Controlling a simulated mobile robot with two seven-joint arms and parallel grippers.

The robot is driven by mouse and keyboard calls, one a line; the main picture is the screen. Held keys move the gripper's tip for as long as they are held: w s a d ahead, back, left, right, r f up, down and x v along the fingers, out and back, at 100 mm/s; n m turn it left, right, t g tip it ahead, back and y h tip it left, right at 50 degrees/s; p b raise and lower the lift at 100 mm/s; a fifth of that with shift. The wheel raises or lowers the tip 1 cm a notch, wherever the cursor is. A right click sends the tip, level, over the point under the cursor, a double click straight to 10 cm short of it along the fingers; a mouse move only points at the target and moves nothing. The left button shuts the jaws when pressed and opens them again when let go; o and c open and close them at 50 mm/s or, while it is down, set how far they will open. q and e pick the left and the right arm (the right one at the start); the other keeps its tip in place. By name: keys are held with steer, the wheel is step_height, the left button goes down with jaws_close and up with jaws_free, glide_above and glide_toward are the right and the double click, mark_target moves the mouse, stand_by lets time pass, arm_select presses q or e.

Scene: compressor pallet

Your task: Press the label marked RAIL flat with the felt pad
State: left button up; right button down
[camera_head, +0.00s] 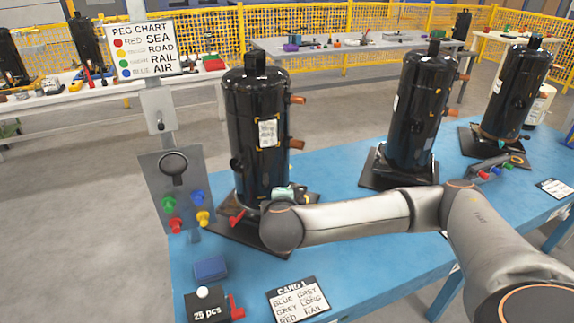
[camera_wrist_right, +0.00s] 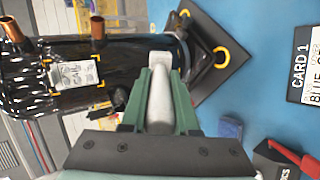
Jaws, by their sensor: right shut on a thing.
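The nearest black compressor (camera_head: 258,165) stands upright on a dark base on the blue table. A white label (camera_head: 268,132) with yellow corner marks is on its side and also shows in the right wrist view (camera_wrist_right: 76,73); its print is too small to read surely. My right gripper (camera_wrist_right: 160,85) has green fingers shut on a pale grey pad-like piece (camera_wrist_right: 159,60), likely the felt pad. In the head view the right gripper (camera_head: 290,194) is low at this compressor's front, below the label. I cannot tell whether the piece touches the compressor. My left gripper is not in view.
Two more compressors (camera_head: 415,115) (camera_head: 512,95) stand to the right. A peg panel (camera_head: 150,185) is left of the nearest one. A blue block (camera_head: 210,268), a "25 pcs" box (camera_head: 205,306) and CARD 1 (camera_head: 298,300), reading RED RAIL on its last line, lie in front.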

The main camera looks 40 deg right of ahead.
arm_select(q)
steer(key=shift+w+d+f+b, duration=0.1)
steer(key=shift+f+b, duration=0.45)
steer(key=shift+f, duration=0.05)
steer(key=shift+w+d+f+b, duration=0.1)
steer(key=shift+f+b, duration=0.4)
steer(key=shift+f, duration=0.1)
arm_select(e)
steer(key=w+d+r+n+t+y, duration=0.2)
steer(key=w+r+t, duration=0.4)
steer(key=r, duration=0.4)
steer(key=shift+d+n+t, duration=0.6)
steer(key=shift+n+t, duration=0.2)
steer(key=shift+n, duration=0.3)
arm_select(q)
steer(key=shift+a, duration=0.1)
arm_select(e)
steer(key=shift+w+d, duration=0.1)
steer(key=shift+w, duration=0.15)
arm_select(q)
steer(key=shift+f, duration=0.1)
arm_select(e)
steer(key=shift+v, duration=1.75)
